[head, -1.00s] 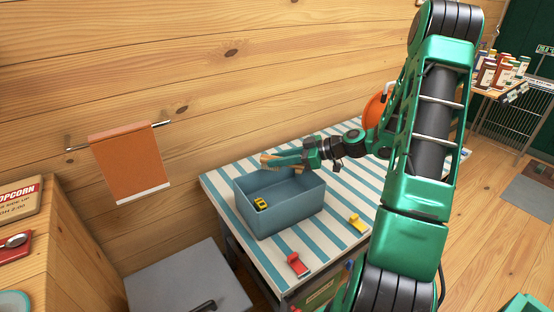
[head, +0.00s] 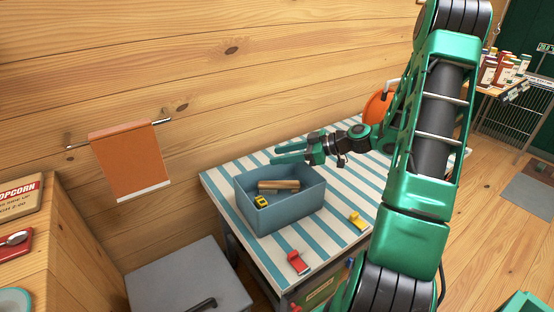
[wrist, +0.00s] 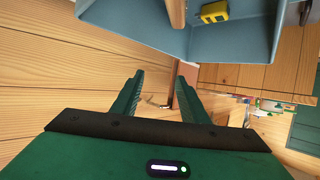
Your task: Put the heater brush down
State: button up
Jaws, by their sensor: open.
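The heater brush (head: 279,185), with a wooden tan body, lies inside the blue-grey bin (head: 275,218) in the head view. Part of it also shows at the top of the wrist view (wrist: 177,12). My gripper (head: 275,154) is open and empty above the back rim of the bin, apart from the brush. In the wrist view my two green fingers (wrist: 158,90) are spread with nothing between them.
A yellow toy car (head: 261,201) is in the bin beside the brush. A red item (head: 298,262) and a yellow item (head: 357,221) lie on the striped table (head: 330,238). An orange round object (head: 376,106) stands behind my arm. A wooden wall is close behind the table.

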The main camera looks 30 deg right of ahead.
jog(key=v, duration=1.1)
jog(key=s+a+f+m+g+h, duration=0.2)
jog(key=s+a+m+g+h, duration=0.2)
jog(key=s+a+g, duration=0.25)
jog(key=s+r+m+g+h, duration=0.1)
jog(key=s+m, duration=0.4)
jog(key=s, duration=0.5)
jog(key=s+r+m+g+h, duration=0.2)
jog(key=s+r+m+h, duration=0.2)
jog(key=s, duration=0.6)
jog(key=m, duration=0.2)
jog(key=shift+s+r+m+h, duration=0.3)
jog(key=shift+s+r, duration=0.05)
jog(key=shift+r, duration=0.05)
jog(key=shift+a, duration=0.15)
